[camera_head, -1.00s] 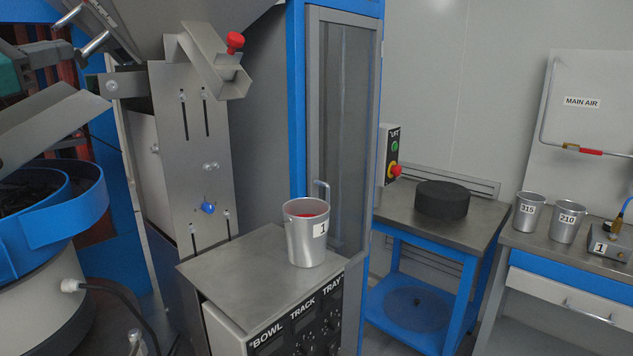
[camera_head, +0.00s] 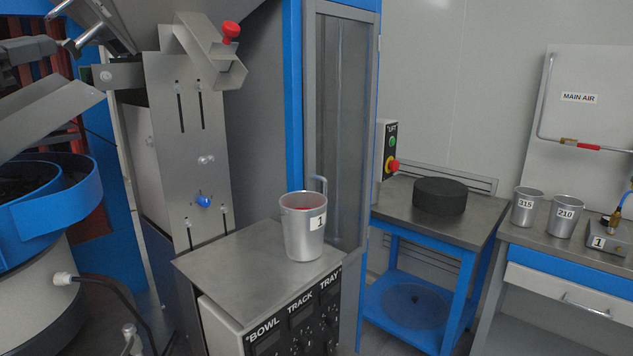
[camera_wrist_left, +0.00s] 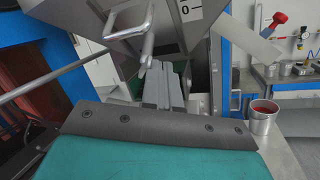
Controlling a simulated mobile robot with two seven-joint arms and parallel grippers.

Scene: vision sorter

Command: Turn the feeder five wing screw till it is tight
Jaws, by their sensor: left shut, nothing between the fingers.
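A silver fitting with two stubby bars (camera_head: 92,32) sits on the hopper at the top left of the head view; it looks like the wing screw, but no number shows. It also seems to appear in the left wrist view as a silver bar (camera_wrist_left: 147,47) just beyond my fingers. My left gripper (camera_head: 66,45) comes in from the left edge, just below the bars. Its fingers (camera_wrist_left: 164,84) are shut and empty. I cannot tell whether they touch the fitting. My right gripper is in neither view.
A grey plate (camera_head: 180,150) carries a blue knob (camera_head: 203,201). A chute (camera_head: 205,50) with a red knob (camera_head: 231,30) projects above it. A metal cup (camera_head: 304,235) marked 1 stands on the control box (camera_head: 215,262). The blue bowl (camera_head: 60,210) lies below my arm.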

